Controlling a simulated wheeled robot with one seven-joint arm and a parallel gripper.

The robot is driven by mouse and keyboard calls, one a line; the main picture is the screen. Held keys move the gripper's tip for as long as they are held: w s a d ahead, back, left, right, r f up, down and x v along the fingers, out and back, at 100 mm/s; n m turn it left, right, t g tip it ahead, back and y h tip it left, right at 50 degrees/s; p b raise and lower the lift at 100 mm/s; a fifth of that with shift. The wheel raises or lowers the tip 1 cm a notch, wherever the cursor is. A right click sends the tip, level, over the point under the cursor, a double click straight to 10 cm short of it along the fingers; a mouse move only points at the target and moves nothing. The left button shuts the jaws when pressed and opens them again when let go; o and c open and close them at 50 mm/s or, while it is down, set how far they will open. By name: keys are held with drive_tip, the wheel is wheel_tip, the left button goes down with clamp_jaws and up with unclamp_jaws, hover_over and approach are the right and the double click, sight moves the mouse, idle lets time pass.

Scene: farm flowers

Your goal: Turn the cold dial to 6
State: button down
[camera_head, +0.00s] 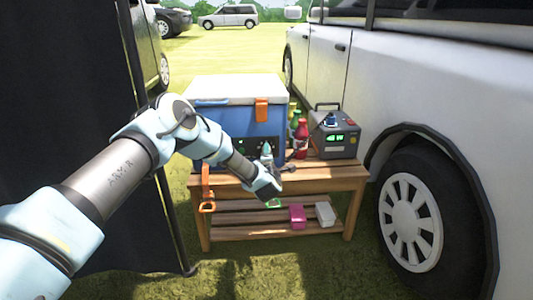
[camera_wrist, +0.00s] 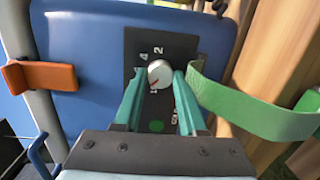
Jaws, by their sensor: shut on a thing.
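The cold dial (camera_wrist: 160,73) is a round white knob with a red mark on a dark panel (camera_wrist: 185,46) on the blue cooler (camera_wrist: 85,30). In the wrist view the red mark points to the lower left. The digits 4 and 2 show beside the knob; other markings are partly hidden, and I cannot read a 6. My gripper (camera_wrist: 160,80) is shut on the knob, one teal finger on each side. In the head view my gripper (camera_head: 266,152) is at the front of the cooler (camera_head: 211,116), and the dial cannot be made out.
The cooler stands on a wooden bench (camera_head: 330,172). A grey power box (camera_head: 345,142) and a red bottle (camera_head: 301,140) stand to its right. A green strap (camera_wrist: 255,112) passes close beside my right finger. An orange latch (camera_wrist: 47,76) is at left. A white car (camera_head: 440,90) borders the right.

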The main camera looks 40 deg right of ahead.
drive_tip(key=shift+s+d+m+y+p, duration=0.1)
drive_tip(key=shift+m+y+p, duration=0.3)
drive_tip(key=shift+m, duration=3.9)
drive_tip(key=shift+c, duration=2.3)
unclamp_jaws()
drive_tip(key=p+v, duration=0.1)
drive_tip(key=v, duration=0.9)
drive_tip(key=shift+s+p, duration=0.3)
drive_tip(key=shift+s, duration=0.1)
drive_tip(key=shift+s+a, duration=0.1)
drive_tip(key=shift+a, duration=0.15)
